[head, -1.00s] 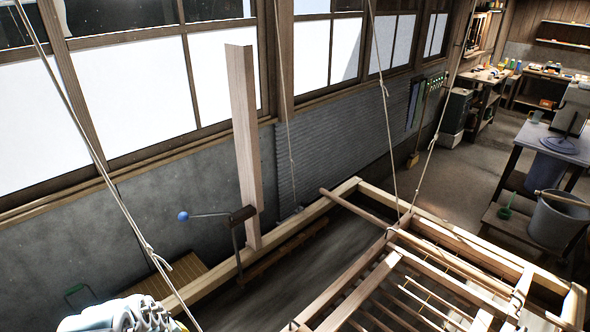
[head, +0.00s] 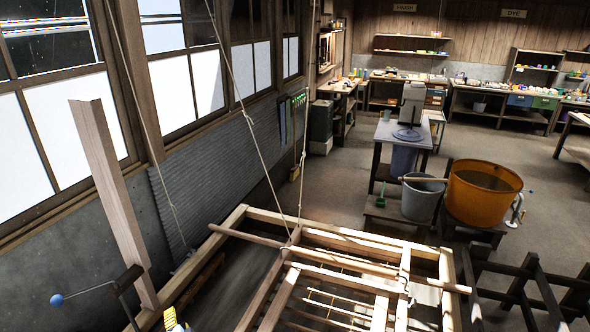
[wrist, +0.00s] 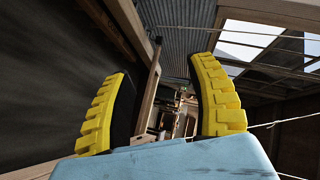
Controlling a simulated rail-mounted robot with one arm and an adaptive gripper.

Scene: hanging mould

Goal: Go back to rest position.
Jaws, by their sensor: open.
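My gripper (wrist: 160,105) shows in the wrist view with its two yellow ridged fingers spread wide apart and nothing between them. In the head view only a small yellow piece of my gripper (head: 172,320) shows at the bottom edge, left of centre, near the wooden frame's left rail. The hanging wooden mould (head: 340,270) hangs on ropes at the lower middle of the head view, to the right of my gripper. The gripper appears apart from it.
A tall wooden post (head: 112,185) and a lever with a blue knob (head: 57,299) stand at the left. Ropes (head: 240,90) run up from the mould. An orange tub (head: 483,198) and grey bucket (head: 422,200) stand to the right. Open floor (head: 355,165) lies beyond the mould.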

